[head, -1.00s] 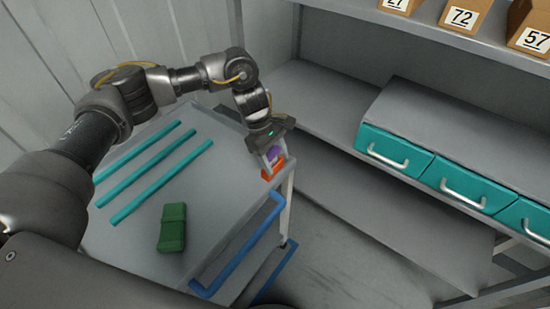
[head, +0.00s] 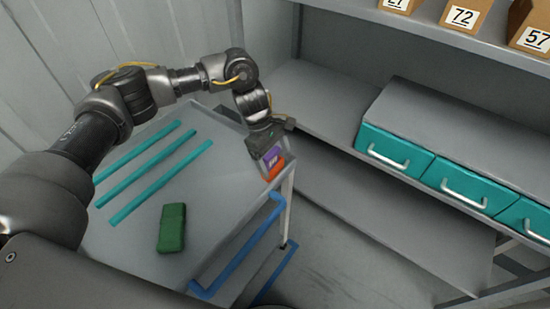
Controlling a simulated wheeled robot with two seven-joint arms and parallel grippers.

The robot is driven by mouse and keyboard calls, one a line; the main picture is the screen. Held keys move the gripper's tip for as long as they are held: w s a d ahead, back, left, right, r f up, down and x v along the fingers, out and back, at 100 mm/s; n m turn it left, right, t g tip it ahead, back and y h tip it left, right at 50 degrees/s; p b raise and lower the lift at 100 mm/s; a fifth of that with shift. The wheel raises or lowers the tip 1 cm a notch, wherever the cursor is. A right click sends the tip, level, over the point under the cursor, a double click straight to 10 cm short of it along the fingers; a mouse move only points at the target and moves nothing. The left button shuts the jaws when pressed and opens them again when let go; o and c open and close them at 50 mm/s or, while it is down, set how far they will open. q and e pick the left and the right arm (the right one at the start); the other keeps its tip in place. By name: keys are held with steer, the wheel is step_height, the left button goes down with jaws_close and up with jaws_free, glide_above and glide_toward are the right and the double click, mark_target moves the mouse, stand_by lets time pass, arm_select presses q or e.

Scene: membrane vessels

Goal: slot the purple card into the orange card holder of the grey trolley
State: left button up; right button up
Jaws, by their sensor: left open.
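The purple card (head: 271,157) stands upright in the orange card holder (head: 275,172), with its upper part showing above the holder. The holder is at the far right corner of the grey trolley (head: 215,215). My left gripper (head: 266,147) is open right at the top of the card, with its fingers hard to make out. The card's lower edge is hidden inside or behind the holder. My right gripper is not in view.
Several teal strips (head: 157,181) and a green case (head: 171,228) lie on the trolley top. A blue handle (head: 240,250) runs along its right side. Grey shelving with teal drawers (head: 396,153) and numbered boxes (head: 463,15) stands to the right.

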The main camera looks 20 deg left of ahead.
arm_select(q)
steer(key=b+v, duration=0.1)
steer(key=v, duration=0.9)
steer(key=shift+a+r+b, duration=0.15)
steer(key=shift+r+b, duration=0.15)
steer(key=shift+r, duration=0.05)
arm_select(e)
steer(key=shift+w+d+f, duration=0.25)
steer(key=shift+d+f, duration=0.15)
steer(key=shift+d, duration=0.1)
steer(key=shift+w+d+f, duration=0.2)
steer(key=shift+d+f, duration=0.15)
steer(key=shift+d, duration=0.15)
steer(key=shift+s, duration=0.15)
